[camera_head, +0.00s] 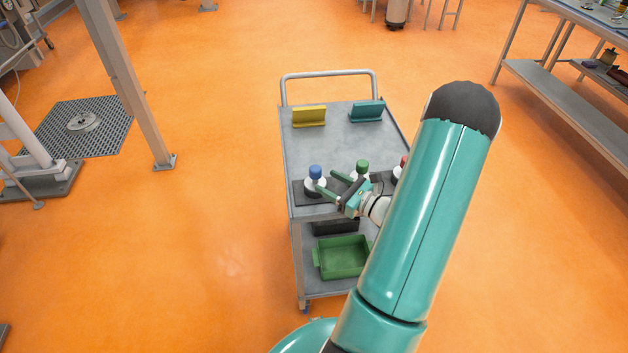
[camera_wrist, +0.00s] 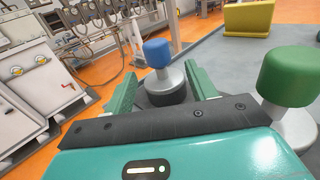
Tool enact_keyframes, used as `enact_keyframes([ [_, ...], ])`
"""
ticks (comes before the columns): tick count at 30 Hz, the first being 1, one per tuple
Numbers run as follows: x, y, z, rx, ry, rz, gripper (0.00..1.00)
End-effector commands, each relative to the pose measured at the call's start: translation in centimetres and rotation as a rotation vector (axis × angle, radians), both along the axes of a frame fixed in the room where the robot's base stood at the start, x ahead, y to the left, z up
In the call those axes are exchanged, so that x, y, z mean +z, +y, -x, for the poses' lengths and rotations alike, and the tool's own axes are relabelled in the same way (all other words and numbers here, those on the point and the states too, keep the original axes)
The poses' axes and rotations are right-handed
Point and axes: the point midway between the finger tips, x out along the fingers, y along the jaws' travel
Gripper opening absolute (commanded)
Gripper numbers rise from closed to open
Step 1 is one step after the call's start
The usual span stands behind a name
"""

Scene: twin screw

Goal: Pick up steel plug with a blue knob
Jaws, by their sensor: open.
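The steel plug with a blue knob (camera_head: 315,176) stands upright on a dark mat near the front left of the cart top in the head view. In the wrist view its blue knob (camera_wrist: 157,53) and pale metal body show straight ahead, with a dark round base. My gripper (camera_head: 328,184) is open beside the plug, coming from the right. In the wrist view its two green fingers (camera_wrist: 160,92) lie left and right of the plug's lower part in the picture. I cannot tell whether either finger touches it. Nothing is held.
A plug with a green knob (camera_head: 362,167) stands close on the right, also large in the wrist view (camera_wrist: 288,78). A red-knobbed one (camera_head: 403,161) is partly hidden by my arm. Yellow (camera_head: 309,117) and teal (camera_head: 367,111) holders stand at the back. A green bin (camera_head: 342,258) is on the lower shelf.

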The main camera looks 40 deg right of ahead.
Motion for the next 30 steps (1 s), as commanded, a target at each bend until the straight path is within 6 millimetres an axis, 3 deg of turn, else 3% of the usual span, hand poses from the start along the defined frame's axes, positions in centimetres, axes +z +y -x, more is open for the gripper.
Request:
enact_keyframes([
  [5,-0.1,0.4,-1.2,0.002,0.001,0.0,0.56],
  [15,-0.2,1.4,-5.6,0.001,0.001,0.0,0.56],
  [21,-0.2,1.4,-5.8,0.0,0.001,0.0,0.56],
  [23,-0.2,1.4,-5.7,0.0,0.001,0.0,0.48],
  [30,-0.2,1.3,-5.7,0.0,0.001,0.0,0.03],
])
